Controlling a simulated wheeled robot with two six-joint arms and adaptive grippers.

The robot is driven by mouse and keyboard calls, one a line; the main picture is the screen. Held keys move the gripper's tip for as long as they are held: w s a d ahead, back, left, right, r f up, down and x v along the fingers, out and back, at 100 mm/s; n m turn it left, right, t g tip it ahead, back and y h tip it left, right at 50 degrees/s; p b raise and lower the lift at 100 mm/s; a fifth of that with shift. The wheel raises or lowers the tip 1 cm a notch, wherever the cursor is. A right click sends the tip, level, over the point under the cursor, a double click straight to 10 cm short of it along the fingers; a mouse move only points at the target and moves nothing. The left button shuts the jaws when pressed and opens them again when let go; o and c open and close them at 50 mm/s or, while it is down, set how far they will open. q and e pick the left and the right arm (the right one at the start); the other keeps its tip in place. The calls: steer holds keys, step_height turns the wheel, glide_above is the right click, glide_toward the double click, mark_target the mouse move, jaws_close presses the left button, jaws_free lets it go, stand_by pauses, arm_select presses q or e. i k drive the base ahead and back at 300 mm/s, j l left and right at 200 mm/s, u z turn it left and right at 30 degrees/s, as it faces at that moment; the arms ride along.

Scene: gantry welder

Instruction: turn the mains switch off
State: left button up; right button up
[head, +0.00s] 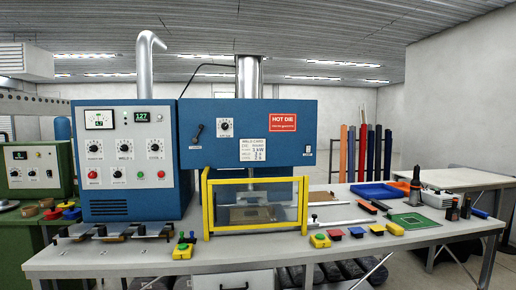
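The blue welder cabinet (130,195) stands at the left of the bench, joined to a blue press head (262,165). No label that I can read names the mains switch. A black lever handle (197,133) on the press head front is tilted, its upper end to the right. A small white switch plate (308,150) is at the press head's right edge; its position is too small to tell. The cabinet also has a red button (93,174), a black one (118,174) and another red one (161,174). Neither of my grippers is in view.
A yellow-framed guard (206,205) stands below the press head. Yellow button boxes (182,252) (320,240) sit along the bench front (240,255). A blue tray (378,190) and small tools are at the right. A green machine (40,170) stands at far left.

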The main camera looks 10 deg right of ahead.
mark_target(92, 175)
steer(key=i+j+u, duration=0.2)
steer(key=i+j, duration=0.5)
steer(key=i+j+u, duration=0.2)
steer(key=i+j, duration=0.5)
steer(key=i, duration=0.05)
